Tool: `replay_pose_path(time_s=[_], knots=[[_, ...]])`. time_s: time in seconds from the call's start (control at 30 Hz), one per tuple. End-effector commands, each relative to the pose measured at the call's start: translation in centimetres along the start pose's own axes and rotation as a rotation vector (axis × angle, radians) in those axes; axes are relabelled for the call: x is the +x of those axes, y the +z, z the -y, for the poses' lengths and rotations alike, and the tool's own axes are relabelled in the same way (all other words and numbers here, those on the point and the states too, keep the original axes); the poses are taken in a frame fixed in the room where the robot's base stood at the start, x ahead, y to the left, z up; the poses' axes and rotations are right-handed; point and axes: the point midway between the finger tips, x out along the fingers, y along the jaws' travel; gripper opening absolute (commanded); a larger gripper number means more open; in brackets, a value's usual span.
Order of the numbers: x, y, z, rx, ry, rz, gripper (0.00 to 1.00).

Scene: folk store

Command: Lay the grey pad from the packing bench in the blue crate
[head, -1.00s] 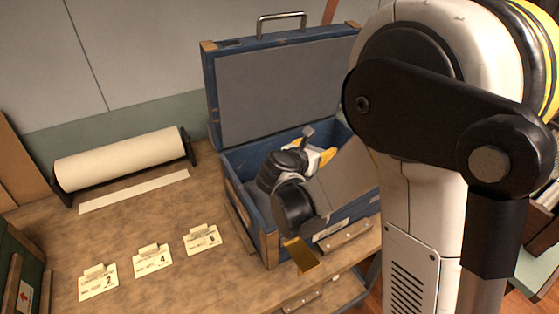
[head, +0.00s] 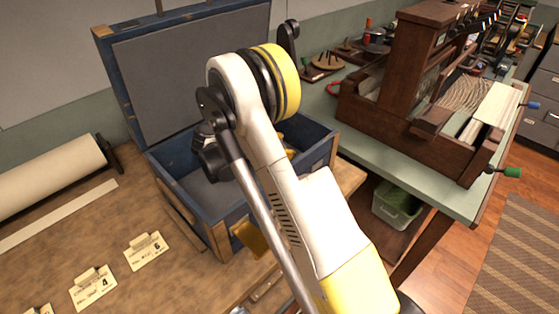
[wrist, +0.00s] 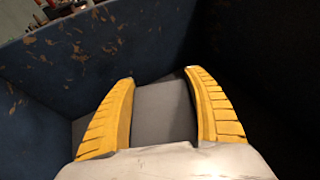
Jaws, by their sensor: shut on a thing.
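The blue crate (head: 318,150) stands on the wooden packing bench (head: 110,215) with its grey-lined lid raised at the back. My gripper is inside the crate, mostly hidden behind my arm in the head view, with a bit of yellow showing. In the wrist view my gripper (wrist: 163,78) points down between the crate's dark blue walls (wrist: 95,55). Its two yellow fingers stand apart, shut on the grey pad (wrist: 163,112), which shows as a lighter grey surface between them. The crate's grey floor (head: 208,192) shows left of my arm. How far the pad is above the floor is unclear.
A white paper roll (head: 50,178) and several label cards (head: 147,250) are on the bench at left. A green-topped table (head: 400,155) with a wooden rack (head: 395,75) stands right of the crate. A green bin (head: 397,207) is beneath it.

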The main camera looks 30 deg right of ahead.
Motion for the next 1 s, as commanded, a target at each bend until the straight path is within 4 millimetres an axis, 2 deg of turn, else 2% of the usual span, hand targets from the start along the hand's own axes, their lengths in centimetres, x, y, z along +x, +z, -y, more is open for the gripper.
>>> replay_pose_path(time_s=[0.23, 0.63, 0.67, 0.7, 1.0], knots=[[1.3, -3.3, 0.0, -0.001, 0.001, 0.000, 0.49], [1.5, -3.7, 0.0, -0.001, 0.001, 0.000, 0.49], [1.5, -3.6, 0.0, -0.001, 0.001, 0.000, 0.72], [1.5, -3.6, 0.0, -0.001, 0.001, 0.000, 0.84], [1.4, -3.5, 0.0, -0.001, 0.001, 0.000, 0.85]])
